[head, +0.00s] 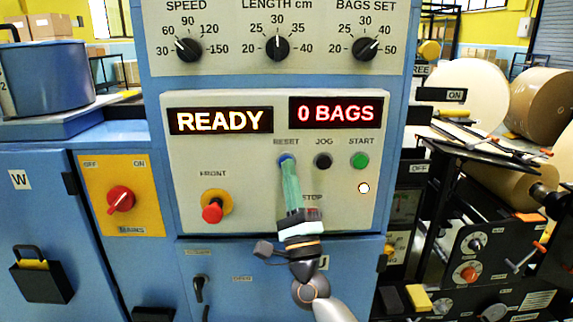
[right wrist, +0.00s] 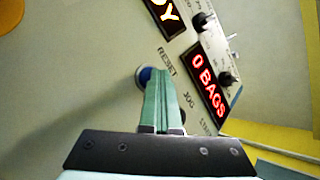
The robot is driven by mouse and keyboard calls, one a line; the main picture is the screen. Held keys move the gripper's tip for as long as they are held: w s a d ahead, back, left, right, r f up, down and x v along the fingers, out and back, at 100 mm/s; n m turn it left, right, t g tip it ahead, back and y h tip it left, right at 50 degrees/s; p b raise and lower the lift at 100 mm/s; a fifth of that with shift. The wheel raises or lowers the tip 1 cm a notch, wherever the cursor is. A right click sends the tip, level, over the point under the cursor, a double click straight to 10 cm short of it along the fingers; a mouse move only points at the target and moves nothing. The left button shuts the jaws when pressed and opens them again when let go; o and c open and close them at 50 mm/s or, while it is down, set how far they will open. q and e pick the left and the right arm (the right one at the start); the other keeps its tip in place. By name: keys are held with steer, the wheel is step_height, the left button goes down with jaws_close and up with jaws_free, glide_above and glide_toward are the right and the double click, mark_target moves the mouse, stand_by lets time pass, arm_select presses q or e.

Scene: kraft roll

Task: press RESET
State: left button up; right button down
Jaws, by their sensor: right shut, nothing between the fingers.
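The blue RESET button (head: 286,160) is on the light control panel (head: 190,147), under its RESET label. My right gripper (head: 288,168) is shut and empty, its green fingertips at the button's lower edge in the head view. In the right wrist view the shut fingers (right wrist: 160,72) overlap the blue button (right wrist: 146,76) and hide part of it. I cannot tell whether they touch or press it. The left display reads READY (head: 221,121) and the right display reads 0 BAGS (head: 335,112). My left gripper is not in view.
The black JOG button (head: 323,160) and green START button (head: 359,160) sit right of RESET. My gripper covers part of the STOP area. Three knobs are above.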

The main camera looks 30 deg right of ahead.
stand_by(0.3)
steer(key=shift+s+a, duration=0.4)
steer(key=shift+s, duration=0.35)
steer(key=s+a, duration=0.1)
steer(key=s+p, duration=0.1)
steer(key=s+a, duration=0.1)
steer(key=s, duration=0.1)
steer(key=shift+s+a, duration=0.1)
steer(key=shift+a, duration=0.25)
stand_by(0.6)
